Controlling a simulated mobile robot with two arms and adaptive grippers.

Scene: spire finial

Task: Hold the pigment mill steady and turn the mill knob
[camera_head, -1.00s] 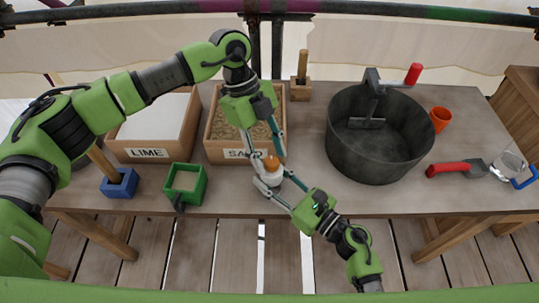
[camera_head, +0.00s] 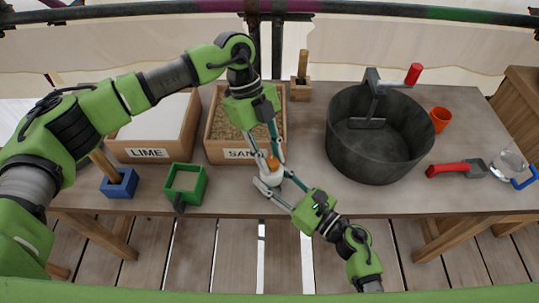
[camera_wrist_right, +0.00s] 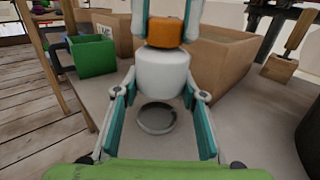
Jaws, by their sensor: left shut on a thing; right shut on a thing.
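The pigment mill (camera_wrist_right: 162,75) has a white rounded body and an orange knob (camera_wrist_right: 166,33) on top. In the head view the knob (camera_head: 272,163) shows near the table's front edge, in front of the sand box. My left gripper (camera_head: 269,155) comes down from above and is shut on the knob; its fingers lie on either side of it in the right wrist view. My right gripper (camera_head: 270,184) reaches in from the front and is shut on the white body, which stands upright. The fingers partly hide the mill in the head view.
A grey round dish or ring (camera_wrist_right: 157,118) shows just below the mill body. A green box (camera_head: 184,197) and blue block (camera_head: 119,188) stand left. Boxes of sand (camera_head: 214,148) and lime (camera_head: 145,154) stand behind. A dark bucket (camera_head: 372,160) stands right, with bare table between.

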